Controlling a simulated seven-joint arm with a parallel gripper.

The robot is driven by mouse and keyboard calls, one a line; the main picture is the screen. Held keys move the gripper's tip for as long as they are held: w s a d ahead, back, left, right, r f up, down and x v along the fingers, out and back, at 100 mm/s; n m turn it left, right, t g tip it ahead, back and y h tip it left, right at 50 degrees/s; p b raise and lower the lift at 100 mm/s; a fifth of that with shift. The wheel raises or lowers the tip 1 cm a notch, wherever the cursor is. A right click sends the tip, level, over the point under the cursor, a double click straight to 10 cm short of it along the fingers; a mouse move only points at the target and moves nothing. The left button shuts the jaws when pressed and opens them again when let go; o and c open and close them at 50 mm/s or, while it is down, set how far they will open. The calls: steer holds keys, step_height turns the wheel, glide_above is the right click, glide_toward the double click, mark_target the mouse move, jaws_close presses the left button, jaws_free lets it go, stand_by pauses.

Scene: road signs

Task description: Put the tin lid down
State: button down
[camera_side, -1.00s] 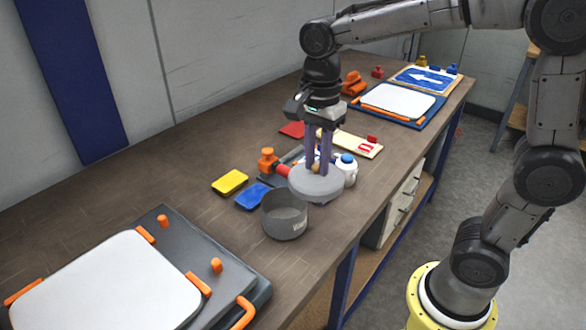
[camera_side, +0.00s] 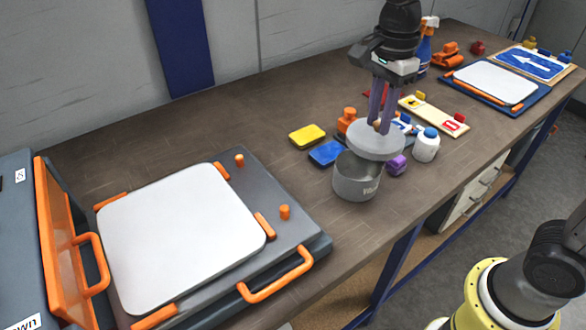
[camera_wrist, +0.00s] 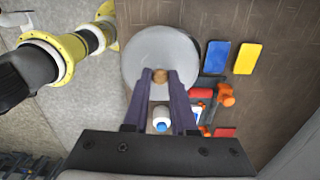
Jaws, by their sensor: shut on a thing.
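My gripper (camera_side: 378,125) points down and is shut on the small brown knob of the grey round tin lid (camera_side: 369,149). In the wrist view the lid (camera_wrist: 155,48) lies flat across the fingertips, with the knob (camera_wrist: 160,75) between them. In the side view the grey open tin (camera_side: 356,183) stands upright on the bench, below and slightly left of the lid. The lid covers part of its mouth in this view, and I cannot tell whether they touch.
A yellow pad (camera_side: 307,136) and a blue pad (camera_side: 326,153) lie left of the lid. A purple block (camera_side: 396,166) and a white bottle (camera_side: 426,147) stand close on its right. Bare bench (camera_side: 300,195) lies between the tin and the grey-and-orange press.

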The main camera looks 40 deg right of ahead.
steer(key=shift+n, duration=0.4)
steer(key=w+a+f, duration=0.2)
steer(key=w+f, duration=0.2)
steer(key=w, duration=0.1)
steer(key=w+a+f, duration=0.3)
steer(key=w+f, duration=0.2)
steer(key=w, duration=0.1)
steer(key=w+a+f, duration=0.2)
steer(key=w+f, duration=0.3)
steer(key=shift+w+a+f, duration=0.15)
steer(key=shift+w+f, duration=0.05)
steer(key=shift+w, duration=0.05)
steer(key=shift+w+a+f, duration=0.1)
steer(key=shift+w+f, duration=0.15)
steer(key=shift+f, duration=0.1)
steer(key=shift+w+f, duration=0.15)
steer(key=shift+f, duration=1.45)
steer(key=shift+f, duration=0.2)
steer(key=c, duration=0.7)
jaws_free()
steer(key=shift+c, duration=0.2)
